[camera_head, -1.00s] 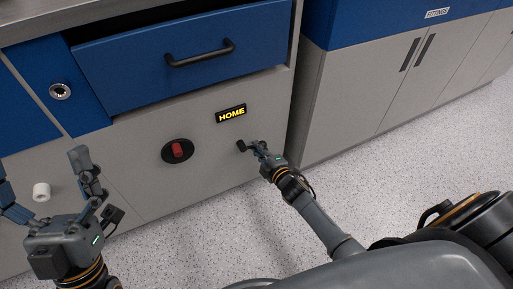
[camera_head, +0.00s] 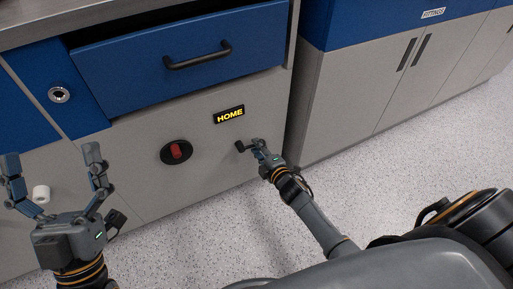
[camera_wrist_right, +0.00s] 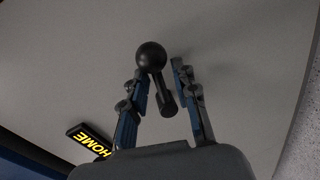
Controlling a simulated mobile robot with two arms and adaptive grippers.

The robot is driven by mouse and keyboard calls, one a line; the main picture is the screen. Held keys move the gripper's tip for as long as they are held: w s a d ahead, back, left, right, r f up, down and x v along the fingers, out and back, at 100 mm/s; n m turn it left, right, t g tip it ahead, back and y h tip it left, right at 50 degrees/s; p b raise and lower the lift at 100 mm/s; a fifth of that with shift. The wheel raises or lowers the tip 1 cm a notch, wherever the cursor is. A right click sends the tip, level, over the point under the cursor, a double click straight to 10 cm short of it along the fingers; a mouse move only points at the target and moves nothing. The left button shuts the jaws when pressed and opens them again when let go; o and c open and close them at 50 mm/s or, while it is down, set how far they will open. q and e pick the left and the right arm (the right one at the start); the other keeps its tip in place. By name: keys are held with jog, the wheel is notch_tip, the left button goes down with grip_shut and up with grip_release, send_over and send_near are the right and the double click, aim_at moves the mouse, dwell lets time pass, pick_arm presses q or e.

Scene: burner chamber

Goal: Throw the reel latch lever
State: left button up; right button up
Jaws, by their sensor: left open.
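A black lever with a ball end (camera_wrist_right: 151,56) juts from the grey panel in the right wrist view; it also shows as a small dark piece in the head view (camera_head: 240,146). My right gripper (camera_head: 258,146) is at the lever, low on the cabinet front. In the wrist view its two fingers (camera_wrist_right: 162,76) stand apart on either side of the lever, with a gap between the stem and the right finger. Whether the left finger touches it I cannot tell. My left gripper (camera_head: 51,160) is open and empty, at the far left before the cabinet.
A yellow HOME sign (camera_head: 229,115) is above the lever. A red knob on a black disc (camera_head: 176,152) is to its left. A white cylinder (camera_head: 41,194) is near my left gripper. A blue drawer (camera_head: 180,65) stands slightly open above. The speckled floor at right is clear.

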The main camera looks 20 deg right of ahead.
jog(key=shift+d+r, duration=0.1)
jog(key=shift+d, duration=0.1)
jog(key=v, duration=1.2)
